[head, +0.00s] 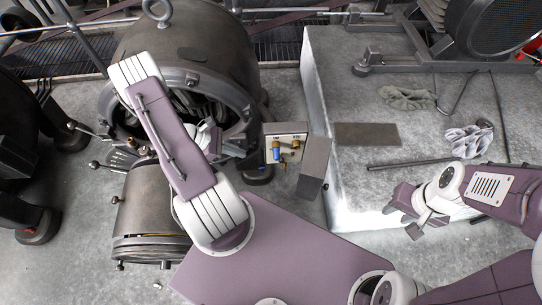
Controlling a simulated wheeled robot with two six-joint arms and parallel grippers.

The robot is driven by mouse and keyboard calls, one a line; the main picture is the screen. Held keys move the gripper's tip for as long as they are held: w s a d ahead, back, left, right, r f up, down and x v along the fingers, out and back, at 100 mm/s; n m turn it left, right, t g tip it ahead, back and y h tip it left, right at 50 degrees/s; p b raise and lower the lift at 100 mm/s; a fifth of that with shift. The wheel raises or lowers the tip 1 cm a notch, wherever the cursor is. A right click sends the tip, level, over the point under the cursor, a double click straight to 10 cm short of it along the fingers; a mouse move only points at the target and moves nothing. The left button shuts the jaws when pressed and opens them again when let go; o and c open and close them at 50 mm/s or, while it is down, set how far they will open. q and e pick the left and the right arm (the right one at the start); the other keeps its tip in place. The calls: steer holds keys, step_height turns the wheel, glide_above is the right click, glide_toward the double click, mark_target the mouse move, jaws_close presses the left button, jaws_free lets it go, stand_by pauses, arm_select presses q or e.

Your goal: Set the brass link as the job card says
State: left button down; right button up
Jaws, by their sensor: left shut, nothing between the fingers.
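A small terminal board (297,129) stands beside the open end of the large dynamo (190,35). It carries brass-coloured parts (284,150) and a blue-sided piece (276,155). The parts are too small to tell which one is the brass link or how it is set. Marks at the board's top are too small to read. My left gripper (212,142) is partly hidden behind my forearm, at the dynamo's open end, left of the board. It is shut and empty. My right gripper (406,212) is over the bench's front edge, well right of the board; its finger opening is unclear.
A grey plate (315,160) stands just right of the board. The stone bench (350,190) holds a dark flat plate (367,135), a green cloth (407,97), a pale glove-like cloth (468,140) and rods. A smaller drum-shaped machine (150,205) lies below the dynamo.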

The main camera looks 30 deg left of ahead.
arm_select(q)
steer(key=b+x, duration=0.1)
steer(key=x, duration=0.3)
steer(key=d+r+b+x, duration=0.1)
steer(key=b+x, duration=0.1)
steer(key=x, duration=0.2)
steer(key=w+r+b+x, duration=0.1)
steer(key=b+x, duration=0.1)
steer(key=x, duration=0.2)
steer(key=shift+w+d+f, duration=0.15)
steer(key=shift+d+f, duration=0.1)
steer(key=shift+d, duration=0.2)
